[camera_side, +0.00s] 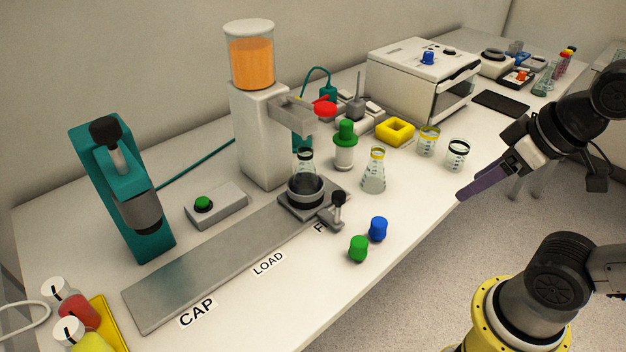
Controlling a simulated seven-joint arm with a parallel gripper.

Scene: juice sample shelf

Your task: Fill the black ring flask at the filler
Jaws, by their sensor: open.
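The black ring flask (306,163) stands upright in a dark round holder on the sliding carriage (292,209). The carriage is at the right end of the grey rail (215,262), under the filler's spout arm. The filler (262,135) is white, with a clear tank of orange juice (252,62) on top and a red handle (325,109). A black-knobbed lever (338,202) sits at the carriage's front. I cannot tell whether juice is in the flask. My gripper (468,194) is open, with purple fingers, at the table's front edge, right of the flask and apart from everything.
Green (358,249) and blue (378,229) caps lie in front. A teal press (125,195) and green-button box (216,207) stand left.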

